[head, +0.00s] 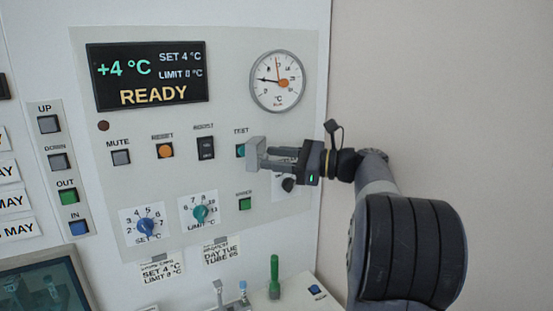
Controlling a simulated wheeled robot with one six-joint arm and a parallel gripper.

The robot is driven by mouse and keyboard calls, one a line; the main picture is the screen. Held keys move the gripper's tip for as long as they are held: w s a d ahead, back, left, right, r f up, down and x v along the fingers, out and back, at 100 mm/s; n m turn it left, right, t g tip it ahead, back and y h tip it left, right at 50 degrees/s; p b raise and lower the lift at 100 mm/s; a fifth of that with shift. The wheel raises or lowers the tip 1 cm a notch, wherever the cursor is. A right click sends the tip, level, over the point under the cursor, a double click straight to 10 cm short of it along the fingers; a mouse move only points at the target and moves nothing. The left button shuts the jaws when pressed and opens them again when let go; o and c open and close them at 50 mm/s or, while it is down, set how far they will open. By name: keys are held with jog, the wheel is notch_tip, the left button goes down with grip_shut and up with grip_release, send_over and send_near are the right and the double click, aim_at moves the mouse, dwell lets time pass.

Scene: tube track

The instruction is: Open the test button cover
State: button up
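The test button (240,151) is a teal-green button under the label TEST (241,131) on the pale control panel. Only its left part shows, because my gripper's fingertips overlap it on the right. No separate cover can be made out at this size. My gripper (256,153) comes in from the right, with its light grey fingers pointing left at the button. In this view I cannot tell whether the fingertips touch anything or what lies between them.
The panel (225,240) also carries a display (150,76), a round gauge (278,81), an orange reset button (165,151), a rocker switch (205,148), two knobs (147,226) (201,214) and a green button (245,204). A green-handled object (275,278) stands below.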

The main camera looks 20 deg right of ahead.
jog(key=shift+r, duration=0.1)
notch_tip(320, 180, up, 10)
dwell(0.5)
